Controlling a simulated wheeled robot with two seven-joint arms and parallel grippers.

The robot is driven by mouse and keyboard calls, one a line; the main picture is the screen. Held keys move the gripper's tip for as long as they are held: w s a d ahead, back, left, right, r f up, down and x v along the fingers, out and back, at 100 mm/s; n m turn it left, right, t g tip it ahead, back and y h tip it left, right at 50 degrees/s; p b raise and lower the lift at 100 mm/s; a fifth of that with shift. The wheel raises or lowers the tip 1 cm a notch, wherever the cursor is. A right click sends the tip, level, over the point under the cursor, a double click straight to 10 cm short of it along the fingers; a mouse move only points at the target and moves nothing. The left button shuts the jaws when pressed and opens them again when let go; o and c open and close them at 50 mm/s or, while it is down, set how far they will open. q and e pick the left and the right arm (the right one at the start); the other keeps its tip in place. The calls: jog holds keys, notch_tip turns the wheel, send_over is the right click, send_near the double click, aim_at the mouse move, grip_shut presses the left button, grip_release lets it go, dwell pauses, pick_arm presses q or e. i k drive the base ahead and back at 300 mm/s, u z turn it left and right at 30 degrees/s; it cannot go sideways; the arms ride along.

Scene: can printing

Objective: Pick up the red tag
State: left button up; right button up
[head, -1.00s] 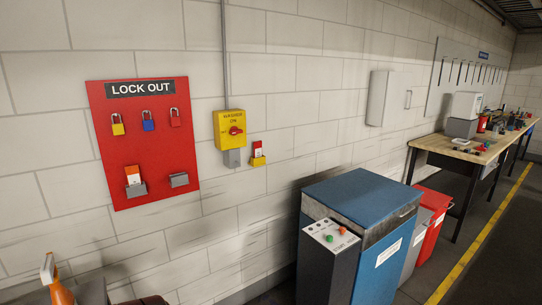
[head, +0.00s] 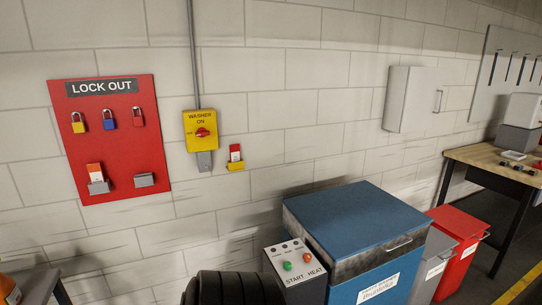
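A red-and-white tag (head: 235,153) stands upright in a small yellow holder (head: 236,167) on the wall, right of the yellow washer switch box (head: 201,124). A second tag, orange-red and white (head: 95,174), stands in a grey holder (head: 98,188) on the red lock out board (head: 120,160). Neither of my grippers is in view. A dark rounded part, which seems to be mine, shows at the bottom edge, well below the tags.
A blue machine (head: 357,215) with a start and heat panel (head: 295,262) stands against the wall. Grey (head: 437,262) and red bins (head: 461,235) are right of it. A workbench (head: 492,158) is at far right. An orange bottle (head: 9,289) is at lower left.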

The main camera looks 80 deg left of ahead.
aim_at(235, 149)
jog(key=u, duration=0.3)
jog(key=i, duration=1)
jog(key=u, duration=1.4)
jog(key=i, duration=0.7)
jog(key=u, duration=0.65)
